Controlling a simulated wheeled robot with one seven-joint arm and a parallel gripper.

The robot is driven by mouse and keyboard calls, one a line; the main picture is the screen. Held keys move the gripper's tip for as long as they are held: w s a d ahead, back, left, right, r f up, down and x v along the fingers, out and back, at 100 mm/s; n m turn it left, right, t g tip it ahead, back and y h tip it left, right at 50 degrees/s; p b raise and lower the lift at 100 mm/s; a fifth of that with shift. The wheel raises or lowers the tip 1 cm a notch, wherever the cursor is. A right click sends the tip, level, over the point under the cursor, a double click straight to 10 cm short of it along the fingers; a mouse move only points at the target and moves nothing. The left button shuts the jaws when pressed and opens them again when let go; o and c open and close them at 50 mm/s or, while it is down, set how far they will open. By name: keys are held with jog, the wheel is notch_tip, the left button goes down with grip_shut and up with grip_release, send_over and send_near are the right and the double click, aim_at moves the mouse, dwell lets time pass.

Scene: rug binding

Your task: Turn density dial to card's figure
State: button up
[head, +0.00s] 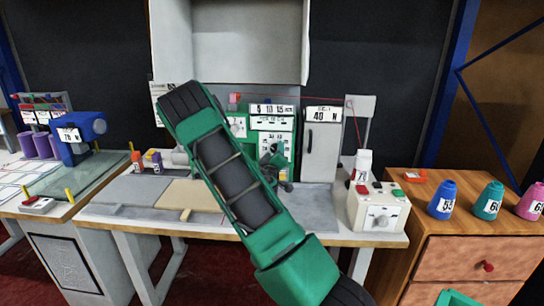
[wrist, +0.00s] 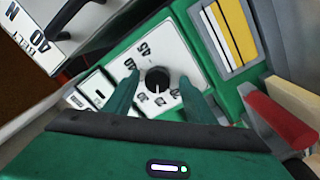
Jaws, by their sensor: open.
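The dial (wrist: 157,79) is a round black knob on a white plate with printed numbers, set in a green machine (wrist: 250,92). In the head view my green arm hides much of the machine (head: 238,127). I cannot tell which sign is the task's card; a "40 N" label (head: 322,115) shows on a grey cabinet.
The grey cabinet (head: 321,150) stands right of the machine. A white box with a knob (head: 380,217) sits at the bench's right end. Colored thread cones (head: 443,200) stand on the wooden drawers. A blue unit (head: 84,137) with its own label stands at left.

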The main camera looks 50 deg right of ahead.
jog(key=v, duration=1)
jog(key=shift+a, duration=0.35)
jog(key=shift+s, duration=0.1)
jog(key=s+d+m+g, duration=0.3)
jog(key=s+m+g, duration=0.2)
jog(key=s, duration=0.3)
jog(key=s+d+m+g, duration=0.4)
jog(key=s+m+g, duration=0.15)
jog(key=s, duration=0.25)
jog(key=s+a+f+m+g+y, duration=0.25)
jog(key=s+a+y, duration=0.2)
jog(key=s, duration=0.25)
jog(key=s+a+r+n+y, duration=0.1)
jog(key=s+a+n+y, duration=0.1)
jog(key=a, duration=0.6)
jog(key=s+a+r+n+t+y, duration=0.1)
jog(key=s+a+r+n+y, duration=0.1)
jog(key=a, duration=0.6)
jog(key=s+a+r+n+y, duration=0.2)
jog(key=s+a+n+y, duration=0.1)
jog(key=a+y, duration=0.3)
jog(key=shift+s+a+r+t, duration=0.2)
jog(key=shift+s+a+t, duration=0.1)
jog(key=shift+a, duration=0.85)
